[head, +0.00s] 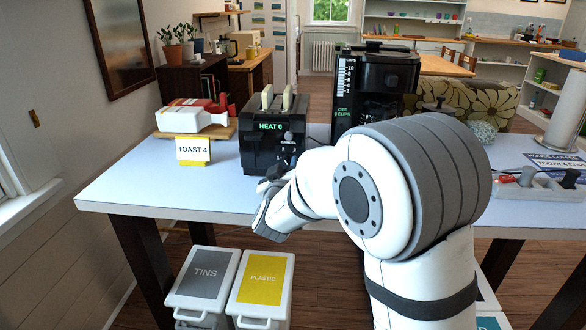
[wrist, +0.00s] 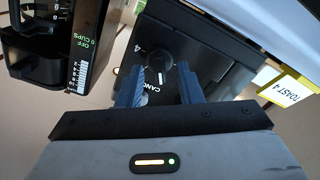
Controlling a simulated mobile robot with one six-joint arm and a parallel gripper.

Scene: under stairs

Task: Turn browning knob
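The black toaster (head: 262,150) stands on the table with two slices of bread (head: 287,98) in its top slots. Its green display reads HEAT 0. In the wrist view its dark round browning knob (wrist: 159,75) has a white pointer mark, with a 4 printed at its side and part of a CANCEL label nearby. My gripper (wrist: 160,82) is open, its two blue-grey fingers on either side of the knob, with a gap seeming to show on both sides. In the head view my gripper (head: 274,180) is at the toaster's lower front and partly hides it.
A yellow-and-white TOAST 4 card (head: 193,150) stands left of the toaster, before a board (head: 221,131) with a red-and-white item. A black coffee maker (head: 388,75) stands to the right, its display reading OFF. TINS and PLASTIC bins (head: 262,283) sit below the table's front edge.

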